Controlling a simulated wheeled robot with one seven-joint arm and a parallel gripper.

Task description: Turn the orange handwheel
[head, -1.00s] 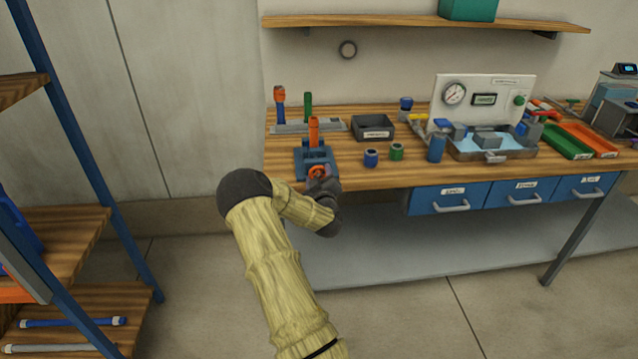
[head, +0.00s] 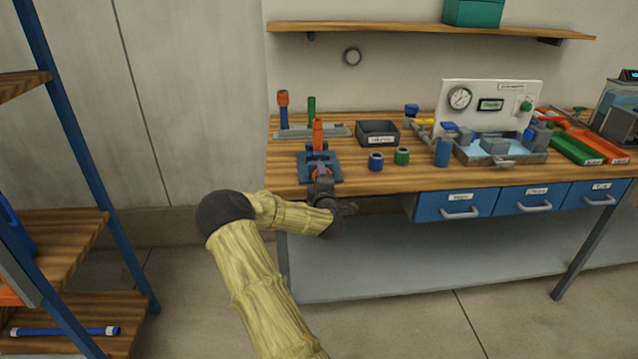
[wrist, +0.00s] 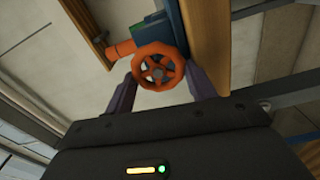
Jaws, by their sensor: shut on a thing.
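The orange handwheel (wrist: 159,71) is a round spoked wheel on a blue-and-orange valve (head: 319,160) at the bench's front edge. In the wrist view the wheel sits between the two dark fingers of my gripper (wrist: 160,87), one on each side. My gripper is shut on its rim. In the head view my gripper (head: 321,172) is in front of the valve and hides nearly all of the wheel. The valve's orange upright part (head: 318,133) shows above it.
Blue drawers (head: 455,205) hang under the bench. A shelf rack (head: 75,220) stands at the left.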

